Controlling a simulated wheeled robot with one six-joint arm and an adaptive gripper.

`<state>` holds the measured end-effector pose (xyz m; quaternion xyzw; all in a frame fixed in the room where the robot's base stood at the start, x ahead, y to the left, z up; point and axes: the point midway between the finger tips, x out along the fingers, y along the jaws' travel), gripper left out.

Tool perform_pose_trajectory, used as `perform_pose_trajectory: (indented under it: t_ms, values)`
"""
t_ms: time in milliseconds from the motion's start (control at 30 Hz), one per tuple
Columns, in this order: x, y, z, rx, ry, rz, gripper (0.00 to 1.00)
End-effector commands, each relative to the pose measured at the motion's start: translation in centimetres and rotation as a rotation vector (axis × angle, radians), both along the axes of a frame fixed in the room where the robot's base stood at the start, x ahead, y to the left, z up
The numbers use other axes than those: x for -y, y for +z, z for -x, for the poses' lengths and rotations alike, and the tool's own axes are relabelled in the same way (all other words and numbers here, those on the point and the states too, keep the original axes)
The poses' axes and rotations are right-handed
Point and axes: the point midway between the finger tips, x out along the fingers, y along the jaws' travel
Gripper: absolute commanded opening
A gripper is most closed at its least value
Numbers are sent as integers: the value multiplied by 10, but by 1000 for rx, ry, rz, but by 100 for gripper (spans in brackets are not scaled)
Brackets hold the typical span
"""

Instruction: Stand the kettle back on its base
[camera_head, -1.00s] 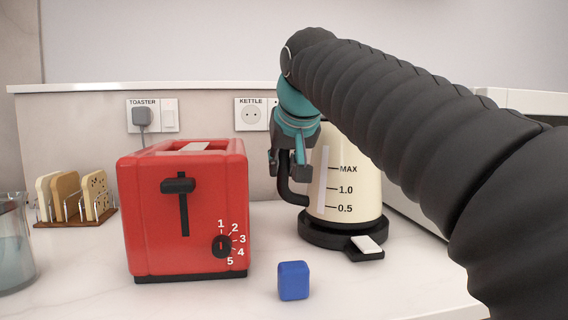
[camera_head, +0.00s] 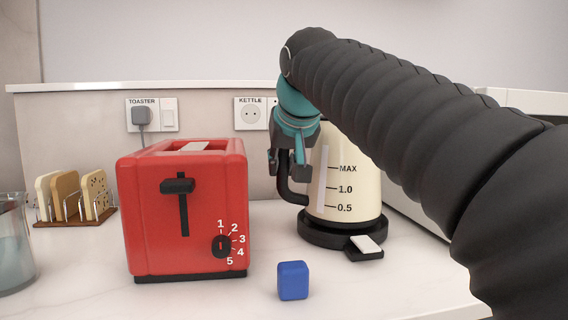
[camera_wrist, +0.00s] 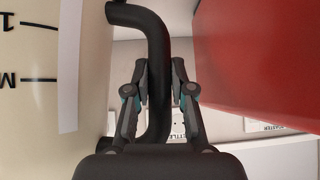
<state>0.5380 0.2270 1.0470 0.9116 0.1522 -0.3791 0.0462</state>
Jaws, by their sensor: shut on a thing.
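The cream kettle (camera_head: 345,188) stands upright at the right of the toaster, with its level marks facing me. Its lower end meets the round black base (camera_head: 325,235); I cannot tell whether it is fully seated. My gripper (camera_head: 288,168) is at the kettle's left side, shut on its black handle. In the wrist view the two fingers of my gripper (camera_wrist: 158,95) lie on either side of the handle (camera_wrist: 160,60), and the cream body (camera_wrist: 30,90) fills the left. My arm hides the kettle's top.
A red toaster (camera_head: 190,215) stands close on the left, and a blue block (camera_head: 293,281) lies in front. A white switch (camera_head: 366,244) is at the base's front right. A toast rack (camera_head: 75,200) and glass jug (camera_head: 14,245) are further left.

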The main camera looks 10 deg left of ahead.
Motion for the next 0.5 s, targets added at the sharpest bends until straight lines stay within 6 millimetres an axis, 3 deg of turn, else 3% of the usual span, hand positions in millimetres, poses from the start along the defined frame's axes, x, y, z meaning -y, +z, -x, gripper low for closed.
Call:
perform_pose_trajectory:
  t_ms: [500]
  values:
    - [0,-4,0,5,1,0,0]
